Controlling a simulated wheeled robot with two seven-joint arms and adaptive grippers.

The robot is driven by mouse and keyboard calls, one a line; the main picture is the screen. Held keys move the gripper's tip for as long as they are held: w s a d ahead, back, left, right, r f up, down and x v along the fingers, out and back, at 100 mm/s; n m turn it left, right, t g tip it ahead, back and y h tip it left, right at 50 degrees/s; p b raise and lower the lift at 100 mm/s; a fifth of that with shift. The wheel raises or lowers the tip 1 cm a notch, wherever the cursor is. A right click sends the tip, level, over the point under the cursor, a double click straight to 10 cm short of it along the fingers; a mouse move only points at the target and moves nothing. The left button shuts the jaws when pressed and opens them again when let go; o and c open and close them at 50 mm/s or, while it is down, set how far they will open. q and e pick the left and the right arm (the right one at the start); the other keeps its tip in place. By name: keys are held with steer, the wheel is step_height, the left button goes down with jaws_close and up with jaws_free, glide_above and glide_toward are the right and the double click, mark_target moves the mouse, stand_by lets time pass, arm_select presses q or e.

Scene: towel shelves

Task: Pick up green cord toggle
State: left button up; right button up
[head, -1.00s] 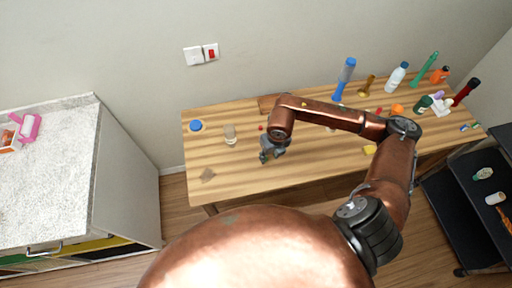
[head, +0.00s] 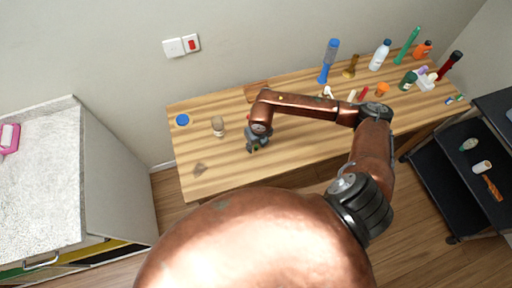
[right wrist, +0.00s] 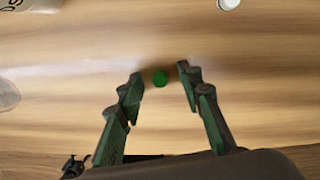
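A small round green thing, which I take to be the green cord toggle (right wrist: 160,79), lies on the wooden table between the fingertips of my right gripper (right wrist: 160,72) in the right wrist view. The fingers are spread, with a gap on each side of the toggle, and nothing is held. In the head view my right gripper (head: 257,146) hangs low over the front left part of the table. I cannot make out the toggle there; the gripper seems to hide it. My left gripper is not in view.
The wooden table (head: 215,182) is mostly clear at its front left. A blue lid (head: 182,120) and a small jar (head: 218,127) stand left of the gripper. Several bottles, including a blue one (head: 330,60), stand at the back right. A black cart (head: 440,190) stands at right.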

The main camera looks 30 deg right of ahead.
steer(key=c, duration=0.8)
steer(key=shift+r, duration=0.15)
steer(key=shift+r, duration=0.65)
steer(key=s+a+r, duration=0.7)
steer(key=a+r, duration=0.4)
steer(key=a, duration=0.1)
steer(key=shift+s+r, duration=0.15)
steer(key=shift+r, duration=0.15)
